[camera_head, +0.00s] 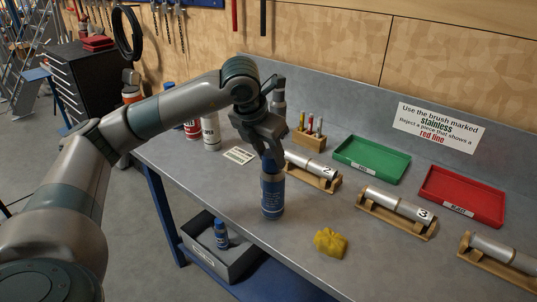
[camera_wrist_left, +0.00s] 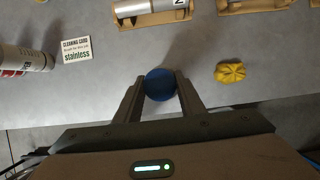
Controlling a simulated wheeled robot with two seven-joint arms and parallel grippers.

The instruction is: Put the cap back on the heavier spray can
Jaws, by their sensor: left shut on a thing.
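A blue spray can (camera_head: 272,197) with a pale label stands upright near the front edge of the grey bench. A dark blue cap (camera_head: 270,163) is at its top, in line with it; I cannot tell whether it is fully seated. My left gripper (camera_head: 268,152) points down from above and is shut on the cap. In the left wrist view the round blue cap (camera_wrist_left: 160,84) sits between the two fingertips (camera_wrist_left: 160,88) and hides the can below. Another blue can (camera_head: 221,234) stands in a grey bin under the bench. My right gripper is out of view.
A red-and-white can (camera_head: 192,128) and a white can (camera_head: 210,131) stand left, near a card (camera_head: 239,155). A yellow cloth (camera_head: 330,242) lies right of the blue can. Metal cylinders on wooden cradles (camera_head: 397,229), a green tray (camera_head: 371,158) and a red tray (camera_head: 463,196) lie beyond.

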